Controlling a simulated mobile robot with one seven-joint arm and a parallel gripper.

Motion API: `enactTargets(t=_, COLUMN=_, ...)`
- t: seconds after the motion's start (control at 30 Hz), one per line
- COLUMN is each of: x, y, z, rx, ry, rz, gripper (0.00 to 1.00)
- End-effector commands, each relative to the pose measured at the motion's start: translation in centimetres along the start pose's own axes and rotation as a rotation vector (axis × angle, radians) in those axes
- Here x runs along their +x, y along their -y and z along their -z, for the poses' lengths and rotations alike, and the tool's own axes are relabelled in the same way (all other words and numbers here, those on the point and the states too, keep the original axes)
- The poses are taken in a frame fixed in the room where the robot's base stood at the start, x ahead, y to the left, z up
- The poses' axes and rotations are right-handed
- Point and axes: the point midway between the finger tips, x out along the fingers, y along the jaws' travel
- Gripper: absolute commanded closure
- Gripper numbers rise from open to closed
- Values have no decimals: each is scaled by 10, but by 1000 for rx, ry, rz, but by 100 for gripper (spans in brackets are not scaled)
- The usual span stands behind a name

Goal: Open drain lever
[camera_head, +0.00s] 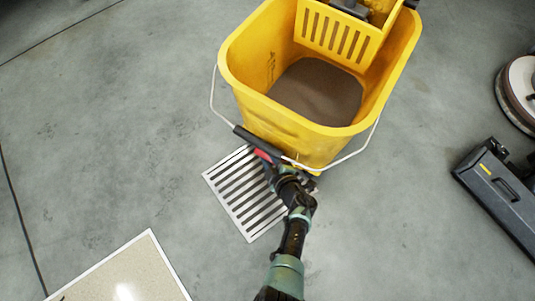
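A yellow mop bucket (285,118) with dark grey-brown liquid (318,92) inside stands upright at top centre. Its wire bail (349,156) hangs in front, with a black grip (257,141) on it. A small red part (263,155) shows just below this grip, close to the bucket's lower front; I cannot tell whether it is the drain lever. My gripper (272,168) is beside the red part, low in front of the bucket. Its fingers are small and dark, so contact and opening are unclear. No drain lever is clearly distinguishable.
A slotted metal floor grate (237,194) lies below and left of my gripper. A yellow slotted wringer (338,34) sits in the bucket's back. A black floor machine (502,190) is at right. A pale, white-edged panel (125,274) is at lower left. The grey floor at left is mostly clear.

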Motion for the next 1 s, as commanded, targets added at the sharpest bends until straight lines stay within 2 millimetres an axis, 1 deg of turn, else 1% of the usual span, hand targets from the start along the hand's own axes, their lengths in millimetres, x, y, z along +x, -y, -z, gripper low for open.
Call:
enactTargets(t=0.2, x=0, y=1, z=0, rx=0, ry=0, rz=0, gripper=100)
enactTargets(t=0.23, x=0, y=1, z=0, rx=0, ry=0, rz=0, gripper=68)
enactTargets(t=0.3, x=0, y=1, z=0, rx=-1, ry=0, rz=0, gripper=56)
enactTargets(t=0.4, x=0, y=0, z=0, rx=-1, ry=0, rz=0, gripper=40)
enactTargets(t=0.8, x=0, y=-1, z=0, rx=-2, ry=1, rz=-5, gripper=40)
enactTargets(t=1.0, x=2, y=5, z=-2, rx=-40, ry=-1, rz=-37, gripper=40)
